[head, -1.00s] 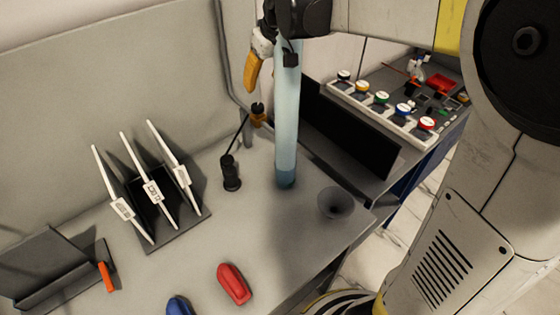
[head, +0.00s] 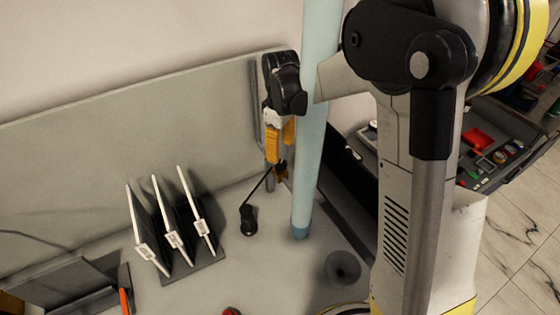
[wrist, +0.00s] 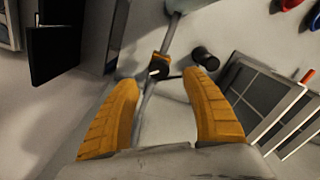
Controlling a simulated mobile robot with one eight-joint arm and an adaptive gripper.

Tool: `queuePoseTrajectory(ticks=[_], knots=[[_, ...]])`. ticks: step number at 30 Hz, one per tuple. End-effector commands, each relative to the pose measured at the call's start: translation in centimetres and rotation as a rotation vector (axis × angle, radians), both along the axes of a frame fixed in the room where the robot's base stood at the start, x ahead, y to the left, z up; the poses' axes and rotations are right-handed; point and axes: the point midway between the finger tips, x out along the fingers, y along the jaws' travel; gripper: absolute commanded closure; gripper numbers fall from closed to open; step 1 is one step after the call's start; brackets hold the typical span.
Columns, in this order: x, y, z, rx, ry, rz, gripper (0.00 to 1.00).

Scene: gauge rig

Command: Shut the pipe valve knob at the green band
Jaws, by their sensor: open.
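The likely valve knob (head: 281,171) is a small dark and orange-brown fitting low on a thin grey pipe (head: 256,110) at the back panel. In the wrist view the fitting (wrist: 160,66) sits on the slanting pipe (wrist: 151,100), ahead of and between my fingertips. I cannot make out a green band on it. My gripper (head: 281,148) points down just above the fitting in the head view, its orange fingers apart and empty. In the wrist view my gripper (wrist: 160,84) is open, with a gap between its fingers and the fitting.
A light blue tube (head: 312,130) stands close to the right of my gripper. A black cylinder (head: 249,219) with a thin rod is left of the fitting. A rack of white-edged panels (head: 178,235) stands further left. A grey funnel (head: 342,267) is at front right.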

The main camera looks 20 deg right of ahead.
Motion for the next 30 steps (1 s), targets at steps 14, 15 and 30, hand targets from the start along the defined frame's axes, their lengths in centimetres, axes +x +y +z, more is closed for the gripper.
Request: queuePoseTrajectory(ticks=[14,15,30], knots=[[0.0,0.0,-6.5,0.001,-0.001,-0.002,0.44],[0.0,0.0,-6.6,0.001,-0.001,-0.002,0.44],[0.0,0.0,-6.5,0.000,-0.001,-0.002,0.99]])
